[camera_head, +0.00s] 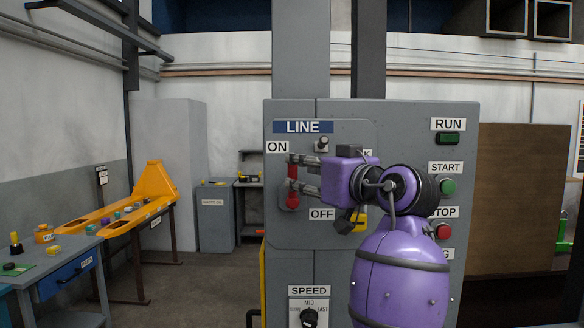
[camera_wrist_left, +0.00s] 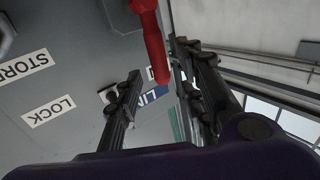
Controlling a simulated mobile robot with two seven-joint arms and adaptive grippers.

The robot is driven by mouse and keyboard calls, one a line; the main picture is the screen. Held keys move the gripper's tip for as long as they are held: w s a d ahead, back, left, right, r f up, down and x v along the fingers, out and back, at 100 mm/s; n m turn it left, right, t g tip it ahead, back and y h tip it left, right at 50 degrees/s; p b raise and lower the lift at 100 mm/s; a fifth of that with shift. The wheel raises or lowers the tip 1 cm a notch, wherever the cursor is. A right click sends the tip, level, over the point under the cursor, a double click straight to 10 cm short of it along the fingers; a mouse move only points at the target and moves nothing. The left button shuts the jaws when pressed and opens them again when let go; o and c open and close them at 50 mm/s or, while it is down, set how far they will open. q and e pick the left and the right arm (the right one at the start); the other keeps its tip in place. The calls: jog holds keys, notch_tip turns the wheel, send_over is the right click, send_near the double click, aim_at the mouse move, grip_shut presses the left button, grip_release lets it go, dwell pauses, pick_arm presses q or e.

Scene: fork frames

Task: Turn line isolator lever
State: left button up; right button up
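The red line isolator lever (camera_head: 292,192) is on the grey control panel (camera_head: 300,232), below the LINE sign and between the ON and OFF labels. It looks roughly upright, towards ON, partly covered by my fingers. My left gripper (camera_head: 294,171) reaches in from the right of the panel, its fingers parted one above the other at the lever. In the left wrist view, the red lever (camera_wrist_left: 151,38) reaches between the two parted fingers of the left gripper (camera_wrist_left: 156,62). Gaps show on both sides; contact cannot be told. My right gripper is not in view.
A green START button (camera_head: 447,187) and red STOP button (camera_head: 443,231) sit right of my arm. A black SPEED knob (camera_head: 309,317) is below. A yellow part (camera_head: 360,223) is partly behind my wrist. Benches stand at the left, with open floor before the panel.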

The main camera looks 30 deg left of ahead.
aim_at(296, 168)
pick_arm(q)
jog(key=x, duration=0.5)
jog(key=shift+a+r+p, duration=0.1)
jog(key=shift+p, duration=0.2)
grip_shut()
jog(key=shift+w, duration=0.1)
